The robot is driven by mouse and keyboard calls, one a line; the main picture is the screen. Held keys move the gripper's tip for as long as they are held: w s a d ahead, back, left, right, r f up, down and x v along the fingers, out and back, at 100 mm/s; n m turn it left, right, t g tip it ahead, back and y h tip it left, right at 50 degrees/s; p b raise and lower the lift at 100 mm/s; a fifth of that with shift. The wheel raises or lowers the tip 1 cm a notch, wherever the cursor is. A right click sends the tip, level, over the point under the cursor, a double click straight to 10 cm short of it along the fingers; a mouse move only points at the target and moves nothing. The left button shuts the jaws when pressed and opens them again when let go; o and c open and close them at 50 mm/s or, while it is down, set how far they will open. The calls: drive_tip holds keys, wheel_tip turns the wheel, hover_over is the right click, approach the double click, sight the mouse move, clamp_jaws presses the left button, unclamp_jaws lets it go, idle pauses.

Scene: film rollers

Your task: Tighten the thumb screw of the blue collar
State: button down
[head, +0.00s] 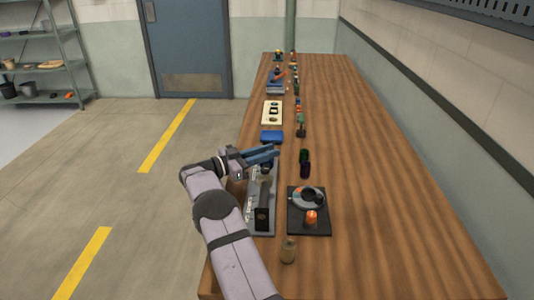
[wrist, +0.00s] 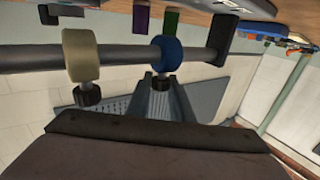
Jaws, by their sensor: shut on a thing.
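The blue collar (wrist: 168,50) sits around a dark horizontal shaft (wrist: 125,57) in the wrist view. Its black thumb screw (wrist: 160,82) sticks out toward my gripper (wrist: 162,86). The two fingers are shut on the screw's knob, one on each side. A cream collar (wrist: 80,54) sits further left on the same shaft, with its own black-knobbed thumb screw (wrist: 89,95) on a pale stem. In the head view my gripper (head: 277,152) reaches over the far end of the roller stand (head: 263,218); the blue collar cannot be made out there.
A dark tray (head: 322,229) with a grey ring and an orange piece stands right of the stand. Purple (head: 305,171) and green (head: 304,155) cylinders stand beyond it. A tan cylinder (head: 288,251) is nearer. The right side of the wooden table (head: 400,200) is clear.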

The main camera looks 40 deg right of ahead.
drive_tip(key=shift+r+m+g, duration=0.1)
drive_tip(key=shift+m+g, duration=0.2)
drive_tip(key=shift+g, duration=0.1)
drive_tip(key=c, duration=1.6)
unclamp_jaws()
drive_tip(key=shift+o, duration=0.2)
drive_tip(key=shift+a, duration=0.15)
drive_tip(key=b+v, duration=0.1)
drive_tip(key=v, duration=0.6)
